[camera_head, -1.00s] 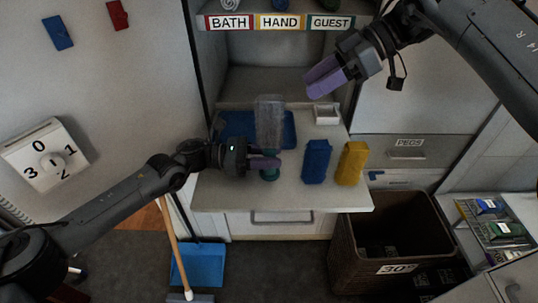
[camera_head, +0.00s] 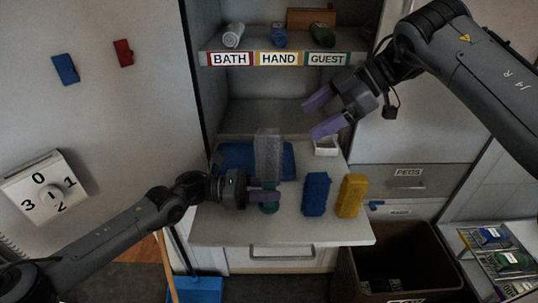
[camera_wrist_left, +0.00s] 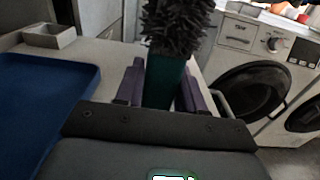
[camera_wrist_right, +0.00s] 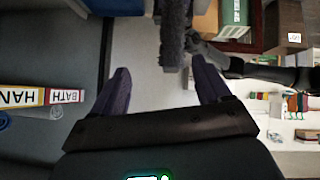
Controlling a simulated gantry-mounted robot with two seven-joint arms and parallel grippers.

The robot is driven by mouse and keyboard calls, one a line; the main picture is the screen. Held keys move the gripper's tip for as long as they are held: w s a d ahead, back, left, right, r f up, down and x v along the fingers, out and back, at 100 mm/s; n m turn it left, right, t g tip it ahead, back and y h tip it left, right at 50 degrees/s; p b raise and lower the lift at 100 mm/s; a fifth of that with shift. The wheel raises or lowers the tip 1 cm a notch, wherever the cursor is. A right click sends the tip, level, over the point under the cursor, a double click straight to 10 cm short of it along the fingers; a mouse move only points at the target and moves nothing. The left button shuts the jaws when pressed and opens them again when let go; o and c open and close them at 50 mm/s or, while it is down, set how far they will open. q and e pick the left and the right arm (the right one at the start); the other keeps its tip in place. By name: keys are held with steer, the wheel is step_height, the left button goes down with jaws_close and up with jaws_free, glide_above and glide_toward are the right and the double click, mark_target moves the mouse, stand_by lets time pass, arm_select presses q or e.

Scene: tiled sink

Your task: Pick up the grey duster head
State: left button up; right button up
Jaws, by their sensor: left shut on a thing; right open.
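The grey duster head (camera_head: 268,157) stands upright above the counter, on top of a green handle (camera_head: 269,208). My left gripper (camera_head: 266,196) is shut on the green handle, below the duster head. In the left wrist view the bristly dark head (camera_wrist_left: 178,25) rises above the green handle (camera_wrist_left: 164,82), which sits between the purple fingers. My right gripper (camera_head: 312,114) is open and empty, above and to the right of the duster head. In the right wrist view the duster head (camera_wrist_right: 173,35) shows beyond the gap between my fingers, apart from them.
A blue tray (camera_head: 232,155) lies behind the duster. A blue block (camera_head: 316,194) and a yellow block (camera_head: 351,195) stand to its right, with a small white box (camera_head: 326,147) behind. A labelled shelf (camera_head: 281,59) is above; a dark bin (camera_head: 393,250) stands below right.

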mark_target(269, 139)
steer(key=w+f+n+t+h, duration=0.2)
steer(key=w+n+t+h, duration=0.45)
steer(key=w+n, duration=0.3)
steer(key=s+a+r+n+t+h, duration=0.1)
steer(key=s+a+n+t, duration=0.15)
steer(key=a+n, duration=0.35)
steer(key=s+a+r+n+t, duration=0.1)
steer(key=a+r+n+t, duration=0.1)
steer(key=a+n+t, duration=0.35)
steer(key=s+a+r+t+h, duration=0.1)
steer(key=s+a+r+t, duration=0.2)
steer(key=s, duration=0.5)
steer(key=s+a+r+h, duration=0.1)
steer(key=s+a+r, duration=0.3)
steer(key=s, duration=0.3)
steer(key=s+d+f+m+g, duration=0.2)
steer(key=s+d+m, duration=0.2)
steer(key=d, duration=0.3)
steer(key=shift+m+g, duration=0.4)
steer(key=shift+g, duration=0.45)
steer(key=w+f, duration=0.2)
steer(key=f, duration=0.1)
steer(key=w+f, duration=0.2)
steer(key=f, duration=0.1)
steer(key=w+d+f, duration=0.1)
steer(key=w+f, duration=0.2)
steer(key=shift+d+x, duration=0.2)
steer(key=shift+x, duration=3.2)
